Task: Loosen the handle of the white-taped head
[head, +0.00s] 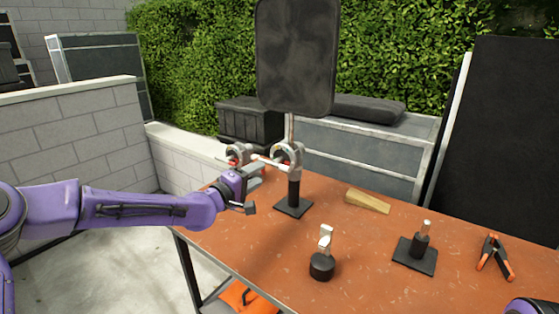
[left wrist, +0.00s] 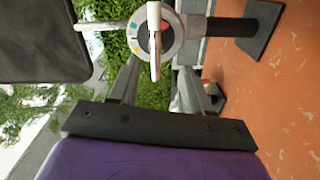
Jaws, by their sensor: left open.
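A grip stand on a dark square base (head: 293,207) carries a grey round grip head (head: 289,156) near the top of its post. Another grey head (head: 238,153) with a red spot is to its left, joined by a rod. My left gripper (head: 259,168) is open at these heads. In the left wrist view a round head (left wrist: 172,44) with small coloured marks is just beyond the open fingers. Its pale T-shaped handle (left wrist: 154,42) points toward me, between and ahead of the fingertips, seemingly ungripped. I cannot make out white tape clearly.
A large black panel (head: 295,55) stands above the heads. On the orange table (head: 270,240) are a wooden wedge (head: 368,201), a black weight with a silver piece (head: 322,266), a stud base (head: 414,255) and an orange-tipped clamp (head: 495,257). The front middle is mostly clear.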

